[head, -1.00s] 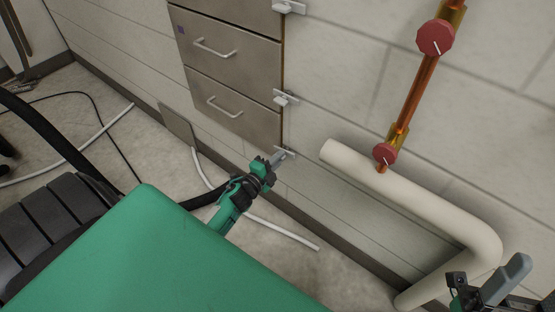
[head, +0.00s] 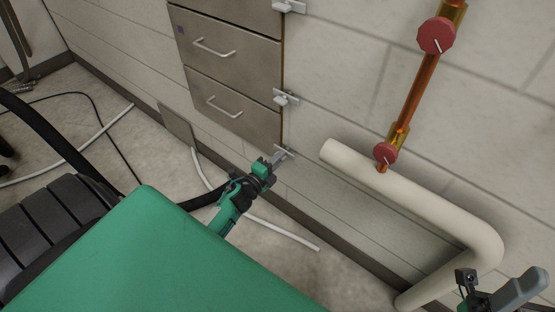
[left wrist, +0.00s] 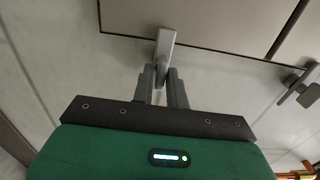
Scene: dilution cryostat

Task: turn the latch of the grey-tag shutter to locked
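The low latch (head: 287,152) is a pale grey lever by the lower right corner of the drawer cabinet. My left gripper (head: 277,157) is at this latch. In the left wrist view the latch (left wrist: 166,43) reaches down between the tips of my left gripper (left wrist: 161,72). The fingers are close on both sides of it; whether they press on it I cannot tell. No grey tag can be made out, so I cannot tell which shutter this latch belongs to. Part of my right arm shows at the bottom right; its fingertips are not clear.
Two more latches, a middle one (head: 286,98) and a top one (head: 289,6), sit along the cabinet's right edge. A thick cream pipe (head: 415,198) and a copper pipe (head: 418,90) with red knobs are to the right. A white hose (head: 285,232) lies on the floor.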

